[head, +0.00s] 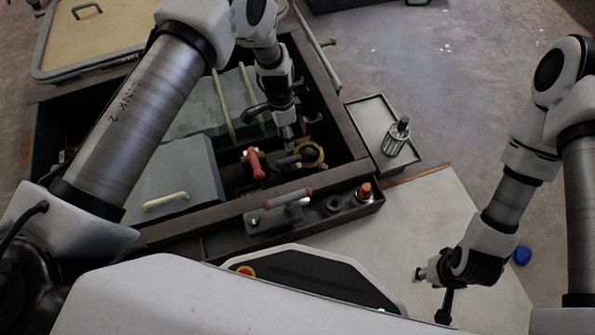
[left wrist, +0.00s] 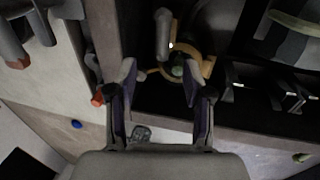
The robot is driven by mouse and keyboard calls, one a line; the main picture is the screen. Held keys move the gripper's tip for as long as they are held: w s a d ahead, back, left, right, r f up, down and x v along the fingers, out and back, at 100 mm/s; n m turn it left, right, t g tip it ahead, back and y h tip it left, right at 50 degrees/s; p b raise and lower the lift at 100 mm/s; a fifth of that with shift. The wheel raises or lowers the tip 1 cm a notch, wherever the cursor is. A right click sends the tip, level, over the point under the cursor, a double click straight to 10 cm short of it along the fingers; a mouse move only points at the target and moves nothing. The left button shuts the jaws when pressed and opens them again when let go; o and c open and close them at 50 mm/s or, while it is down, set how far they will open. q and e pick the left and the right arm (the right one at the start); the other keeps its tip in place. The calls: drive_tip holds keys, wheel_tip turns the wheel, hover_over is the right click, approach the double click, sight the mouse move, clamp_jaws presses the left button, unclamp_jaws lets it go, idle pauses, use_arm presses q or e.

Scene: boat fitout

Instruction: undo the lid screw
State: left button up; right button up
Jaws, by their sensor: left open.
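A round brass fitting (head: 312,155) with a dark centre sits inside the dark open compartment; I take it for the part with the lid screw, but the screw itself is too small to make out. In the left wrist view the brass ring (left wrist: 205,66) has a greenish round piece (left wrist: 177,71) at its middle. My left gripper (head: 288,140) reaches down into the compartment beside the fitting. Its fingers (left wrist: 160,88) are apart and empty, with the fitting beyond them. My right gripper (head: 433,290) hangs over the pale board at the lower right, fingers spread and empty.
A red handle (head: 254,163) stands just left of the fitting. The compartment's dark rim (head: 345,180) surrounds it. A tray (head: 364,119) with a ribbed cylinder (head: 396,137) stands right.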

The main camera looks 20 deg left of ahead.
sight(289, 161)
use_arm(q)
drive_tip(key=b+x, duration=0.2)
drive_tip(key=x, duration=0.3)
drive_tip(key=b+x, duration=0.3)
drive_tip(key=x, duration=0.3)
drive_tip(key=shift+w+a+f+b, duration=0.1)
drive_tip(key=shift+w+a+b, duration=0.1)
drive_tip(key=shift+b, duration=0.1)
use_arm(e)
wheel_tip(289, 161, down, 8)
use_arm(q)
clamp_jaws()
use_arm(e)
drive_tip(key=shift+r, duration=0.1)
